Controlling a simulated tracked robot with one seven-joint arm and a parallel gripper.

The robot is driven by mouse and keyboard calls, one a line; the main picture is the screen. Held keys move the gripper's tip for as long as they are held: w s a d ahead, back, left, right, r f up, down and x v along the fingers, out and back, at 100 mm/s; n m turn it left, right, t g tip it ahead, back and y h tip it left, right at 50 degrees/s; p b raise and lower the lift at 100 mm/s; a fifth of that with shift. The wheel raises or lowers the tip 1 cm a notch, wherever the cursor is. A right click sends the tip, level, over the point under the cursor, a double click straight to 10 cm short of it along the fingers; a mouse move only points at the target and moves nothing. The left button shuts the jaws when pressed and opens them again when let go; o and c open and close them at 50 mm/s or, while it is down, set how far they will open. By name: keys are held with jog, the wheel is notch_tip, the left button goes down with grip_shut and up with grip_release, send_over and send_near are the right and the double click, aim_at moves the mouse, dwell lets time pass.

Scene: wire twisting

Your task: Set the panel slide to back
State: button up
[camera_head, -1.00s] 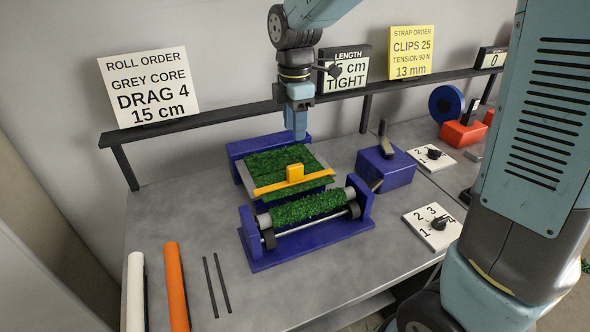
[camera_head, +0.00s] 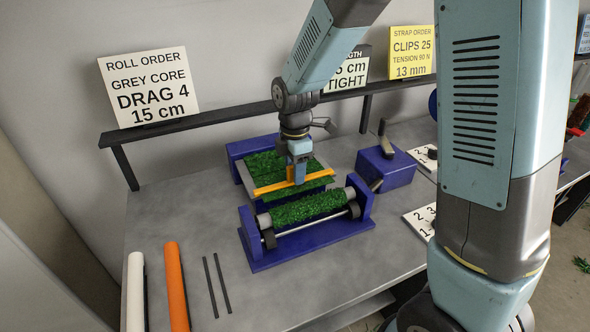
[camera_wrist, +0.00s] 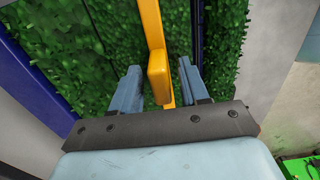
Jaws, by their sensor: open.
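The panel slide is a yellow bar (camera_head: 268,187) with a raised block handle, lying across the green, leafy panel (camera_head: 268,161) in the blue frame. In the wrist view the yellow handle (camera_wrist: 159,78) stands between the two blue fingers of my gripper (camera_wrist: 160,82). The fingers are open, with a gap on each side of the handle, wider on the left. In the head view my gripper (camera_head: 298,179) is down over the bar and hides most of the handle.
A green roll (camera_head: 307,207) on a grey core sits in a blue stand just in front of the panel. A blue block with a lever (camera_head: 385,167) is to the right. White and orange tubes (camera_head: 175,285) and two dark rods lie front left. A shelf with signs runs behind.

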jog(key=shift+f, duration=0.1)
jog(key=shift+c, duration=0.2)
grip_shut()
dwell(0.5)
